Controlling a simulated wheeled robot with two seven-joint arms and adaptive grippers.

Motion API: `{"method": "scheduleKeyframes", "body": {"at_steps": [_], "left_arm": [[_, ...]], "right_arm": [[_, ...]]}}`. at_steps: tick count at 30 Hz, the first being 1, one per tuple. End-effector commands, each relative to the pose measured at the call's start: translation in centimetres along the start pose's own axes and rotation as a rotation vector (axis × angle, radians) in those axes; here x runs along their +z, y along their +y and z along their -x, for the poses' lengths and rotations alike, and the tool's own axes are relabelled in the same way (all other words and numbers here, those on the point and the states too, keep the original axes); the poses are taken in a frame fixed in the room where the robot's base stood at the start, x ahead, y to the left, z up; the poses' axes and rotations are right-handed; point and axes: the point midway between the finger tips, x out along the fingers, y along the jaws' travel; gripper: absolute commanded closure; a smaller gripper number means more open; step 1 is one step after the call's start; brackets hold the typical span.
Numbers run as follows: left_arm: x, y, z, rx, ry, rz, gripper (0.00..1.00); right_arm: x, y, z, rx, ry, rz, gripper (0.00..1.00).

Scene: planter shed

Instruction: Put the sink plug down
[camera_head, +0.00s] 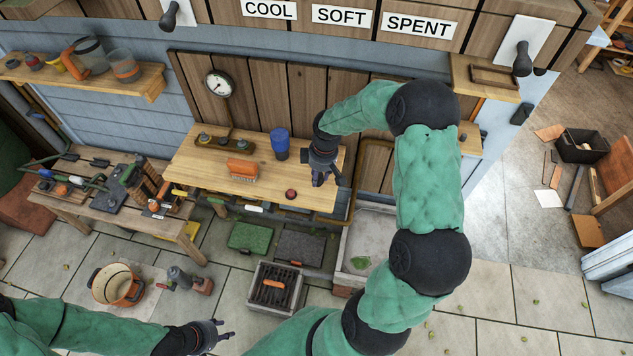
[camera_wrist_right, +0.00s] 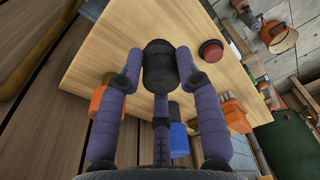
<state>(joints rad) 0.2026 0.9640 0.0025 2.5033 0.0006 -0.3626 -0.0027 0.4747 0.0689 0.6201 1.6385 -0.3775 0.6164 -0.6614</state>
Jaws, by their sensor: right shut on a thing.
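My right gripper (camera_head: 320,181) is over the right end of the wooden bench top (camera_head: 205,164), fingers pointing down. In the right wrist view my right gripper (camera_wrist_right: 160,66) is shut on a dark, rounded piece, the sink plug (camera_wrist_right: 160,72), held between its purple fingers. The wood lies beyond it; I cannot tell whether the plug touches it. In the head view the fingers hide the plug. My left gripper (camera_head: 222,332) is low at the bottom left, fingers spread, open and empty, away from the bench.
On the bench are a red round piece (camera_head: 291,194), an orange brush (camera_head: 242,170), a blue cup (camera_head: 280,143) and a board with small weights (camera_head: 222,142). A stone basin (camera_head: 362,245) stands right of the bench. The front left bench top is clear.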

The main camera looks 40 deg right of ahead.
Motion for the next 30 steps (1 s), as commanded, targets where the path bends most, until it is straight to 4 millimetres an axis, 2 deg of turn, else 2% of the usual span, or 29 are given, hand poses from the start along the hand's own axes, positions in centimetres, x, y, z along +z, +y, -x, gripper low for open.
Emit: {"method": "scheduleKeyframes", "body": {"at_steps": [5, 12, 24, 25, 27, 30], "left_arm": [[0.0, -0.1, -0.2, 0.000, 0.000, 0.000, 0.60], [-0.1, -0.3, -1.0, 0.000, 0.000, 0.000, 0.60], [-0.1, -0.4, -1.2, 0.000, 0.000, 0.000, 0.60], [-0.1, -0.4, -1.2, 0.000, 0.000, 0.000, 0.60], [-0.1, -0.4, -1.1, 0.000, 0.000, 0.000, 0.60], [-0.1, -0.4, -1.1, 0.000, 0.000, 0.000, 0.60]], "right_arm": [[-0.5, 0.2, -0.9, -0.001, 0.000, 0.000, 1.00], [-0.4, 0.4, -4.0, -0.001, -0.001, 0.000, 1.00], [-0.4, 0.4, -4.5, 0.001, 0.001, 0.000, 1.00], [-0.4, 0.4, -4.5, 0.001, 0.001, 0.000, 0.62], [-0.4, 0.4, -4.5, 0.001, 0.001, 0.000, 0.42], [-0.4, 0.4, -4.5, 0.001, 0.001, 0.000, 0.41]]}}
